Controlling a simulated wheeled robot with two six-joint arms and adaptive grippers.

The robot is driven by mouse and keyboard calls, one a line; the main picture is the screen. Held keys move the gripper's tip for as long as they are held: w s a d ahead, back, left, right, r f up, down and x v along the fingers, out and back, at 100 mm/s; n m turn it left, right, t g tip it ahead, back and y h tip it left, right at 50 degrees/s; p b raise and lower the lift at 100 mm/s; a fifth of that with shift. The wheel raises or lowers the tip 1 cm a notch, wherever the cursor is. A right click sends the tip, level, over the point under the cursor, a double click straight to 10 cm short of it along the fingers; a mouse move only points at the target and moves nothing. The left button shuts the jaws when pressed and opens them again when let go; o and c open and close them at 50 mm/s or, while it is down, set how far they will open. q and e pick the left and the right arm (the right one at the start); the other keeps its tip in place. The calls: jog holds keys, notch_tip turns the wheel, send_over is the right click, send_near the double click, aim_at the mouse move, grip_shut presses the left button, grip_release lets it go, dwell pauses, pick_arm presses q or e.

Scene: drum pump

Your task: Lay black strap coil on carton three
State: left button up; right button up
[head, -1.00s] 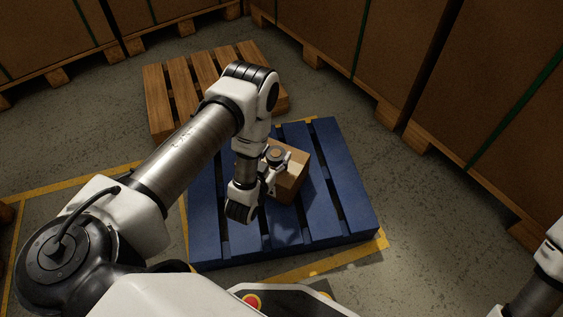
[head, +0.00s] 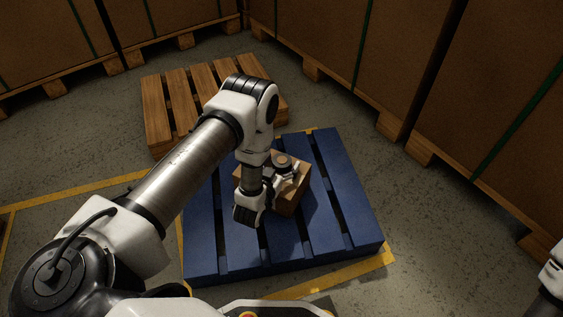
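A brown carton (head: 289,202) stands on the blue pallet (head: 345,215); my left arm hides part of it. The black strap coil (head: 283,160) shows as a small dark ring with a brown middle, over the carton's top. My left gripper (head: 284,171) reaches over the carton from the left and appears shut on the coil. I cannot tell whether the coil touches the carton top. My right gripper is out of view; only a bit of my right arm shows at the lower right edge. No number is readable on the carton.
An empty wooden pallet (head: 180,108) lies behind the blue pallet. Large strapped boxes (head: 310,40) on pallets line the back and right. Yellow floor lines (head: 345,274) run around the blue pallet. Bare floor (head: 440,225) is free on the right.

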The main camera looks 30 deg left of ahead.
pick_arm(q)
jog(key=shift+s+r, duration=0.15)
jog(key=shift+r, duration=0.1)
jog(key=s+d+r+g+p, duration=0.1)
jog(key=s+g, duration=0.4)
jog(key=s, duration=0.5)
jog(key=s+d+r+g+h+p, duration=0.1)
jog(key=s+g+p, duration=0.4)
jog(key=s, duration=0.6)
jog(key=s+d+r+m+g+h+p, duration=0.1)
jog(key=s+d+g+p, duration=0.3)
jog(key=s, duration=0.7)
jog(key=shift+d+r+g, duration=0.35)
jog(key=shift+r+g, duration=0.5)
jog(key=shift+g, duration=0.15)
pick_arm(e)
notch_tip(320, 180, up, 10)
pick_arm(q)
jog(key=shift+c, duration=0.3)
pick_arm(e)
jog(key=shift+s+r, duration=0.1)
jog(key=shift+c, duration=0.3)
